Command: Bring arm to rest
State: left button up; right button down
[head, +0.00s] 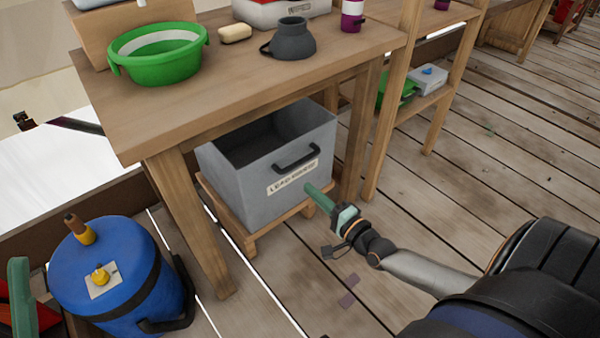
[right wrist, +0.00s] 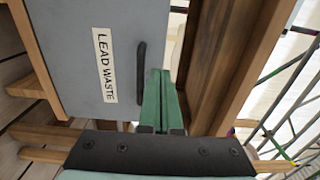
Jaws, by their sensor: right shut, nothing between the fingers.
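My right gripper (head: 308,187) reaches in from the lower right in the head view. Its green fingers are shut together with nothing between them. They point at the front of a grey bin (head: 240,182) labelled LEAD WASTE, low beside the table leg. In the right wrist view the shut fingers (right wrist: 158,73) overlap the picture beside the black handle (right wrist: 140,72) of the bin (right wrist: 70,50). I cannot tell whether the fingertips touch the bin. My left gripper is not in view.
The bin stands on a wooden pallet under a wooden table (head: 150,117). On the table are a green basin (head: 160,68), a soap bar (head: 235,33) and a grey jug (head: 292,44). A blue drum (head: 105,290) stands at lower left. Plank floor (head: 480,180) is clear at right.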

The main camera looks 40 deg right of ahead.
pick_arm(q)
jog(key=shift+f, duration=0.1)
pick_arm(e)
jog(key=shift+s, duration=0.2)
